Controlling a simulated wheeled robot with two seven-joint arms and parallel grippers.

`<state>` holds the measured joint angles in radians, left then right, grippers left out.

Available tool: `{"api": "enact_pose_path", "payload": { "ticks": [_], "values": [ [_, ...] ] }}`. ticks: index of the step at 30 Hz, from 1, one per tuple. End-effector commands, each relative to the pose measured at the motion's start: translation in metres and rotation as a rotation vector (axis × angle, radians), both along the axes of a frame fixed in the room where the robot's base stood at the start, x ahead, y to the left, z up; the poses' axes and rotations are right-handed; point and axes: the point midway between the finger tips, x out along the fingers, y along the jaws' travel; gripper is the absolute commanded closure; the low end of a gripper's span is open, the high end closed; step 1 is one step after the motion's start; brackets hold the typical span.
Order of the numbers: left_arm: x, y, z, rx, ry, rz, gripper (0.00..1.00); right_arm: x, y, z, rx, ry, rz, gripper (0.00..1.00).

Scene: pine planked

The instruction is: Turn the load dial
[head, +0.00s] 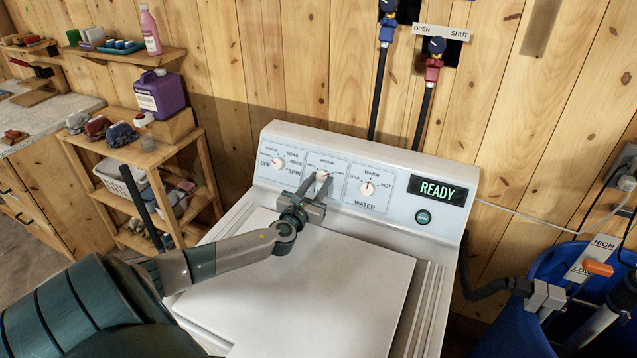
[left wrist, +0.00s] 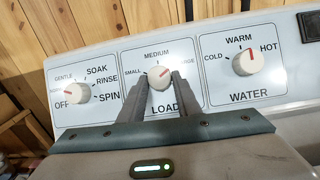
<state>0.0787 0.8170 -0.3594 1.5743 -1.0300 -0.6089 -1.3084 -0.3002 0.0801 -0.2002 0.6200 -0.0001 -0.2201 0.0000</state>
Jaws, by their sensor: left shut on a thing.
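The load dial (head: 323,176) is the white middle knob on the washer's sloped panel. It also shows in the left wrist view (left wrist: 159,77), between SMALL, MEDIUM and a partly hidden LARGE label. Its red mark points up and right, between MEDIUM and LARGE. My left gripper (left wrist: 160,85) is shut on the dial, one finger on each side; in the head view the left gripper (head: 317,184) reaches it from below. The fingers hide the dial's lower sides and part of the panel.
The cycle dial (head: 278,163) and water dial (head: 367,188) flank the load dial. The display (head: 437,189) reads READY, above a round button (head: 423,217). The white lid (head: 330,285) is closed below my arm. A wooden shelf (head: 150,165) stands left, a blue drum (head: 512,330) right.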

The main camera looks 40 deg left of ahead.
Motion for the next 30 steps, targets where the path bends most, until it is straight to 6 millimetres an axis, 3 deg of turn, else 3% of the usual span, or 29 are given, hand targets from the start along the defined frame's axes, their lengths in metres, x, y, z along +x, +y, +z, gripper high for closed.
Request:
{"api": "enact_pose_path", "payload": {
  "ticks": [11, 30],
  "values": [
    [0.001, -0.003, 0.002, -0.172, -0.055, 0.094, 0.92, 0.0, 0.0, 0.011, 0.0, 0.0, 0.0, 0.38],
    [0.006, -0.009, 0.008, -0.665, -0.212, 0.357, 0.92, 0.0, 0.0, 0.044, 0.0, 0.0, 0.0, 0.38]
  ]
}}
